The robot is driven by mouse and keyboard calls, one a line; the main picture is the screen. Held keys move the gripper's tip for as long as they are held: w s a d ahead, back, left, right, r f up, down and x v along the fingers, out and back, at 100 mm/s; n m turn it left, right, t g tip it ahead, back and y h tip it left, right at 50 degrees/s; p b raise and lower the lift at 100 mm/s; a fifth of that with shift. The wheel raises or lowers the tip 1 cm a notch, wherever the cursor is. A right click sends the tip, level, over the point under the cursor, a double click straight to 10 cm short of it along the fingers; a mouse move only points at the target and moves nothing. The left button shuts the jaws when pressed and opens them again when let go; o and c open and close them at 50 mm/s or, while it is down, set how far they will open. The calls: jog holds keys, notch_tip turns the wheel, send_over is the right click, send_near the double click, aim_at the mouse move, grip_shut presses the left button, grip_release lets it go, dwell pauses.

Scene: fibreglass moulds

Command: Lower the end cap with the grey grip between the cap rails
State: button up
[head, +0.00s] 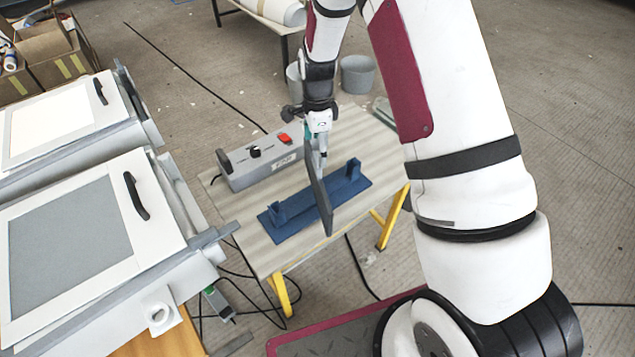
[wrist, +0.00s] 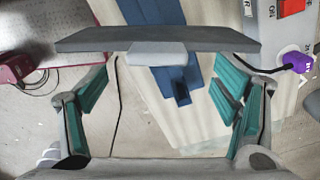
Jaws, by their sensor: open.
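The end cap (head: 319,200) is a thin dark grey plate standing on edge over the blue cap rails (head: 279,212), a flat base with two uprights. In the wrist view the end cap (wrist: 215,40) is seen edge-on, crossing above the blue piece (wrist: 180,85). Its light grey grip (wrist: 158,54) faces me. My gripper (head: 318,148) is above the cap, pointing down. In the wrist view its teal-padded fingers (wrist: 162,78) are spread, with a gap on either side of the grip. Whether the cap's lower edge touches the blue base is hidden.
A grey control box (head: 262,163) with a red switch stands beside the rails on the table (head: 255,240). White moulds with black handles (head: 136,196) fill the left. Grey buckets (head: 357,74) stand behind the table. Cables lie on the floor.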

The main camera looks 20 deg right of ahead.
aim_at(317, 159)
jog(key=shift+s+a+f+p, duration=0.1)
jog(key=shift+f+p, duration=0.3)
jog(key=shift+f, duration=1.25)
jog(key=shift+s+f+p, duration=0.1)
jog(key=shift+f+p, duration=0.25)
jog(key=shift+f, duration=1.25)
grip_shut()
jog(key=shift+r, duration=0.1)
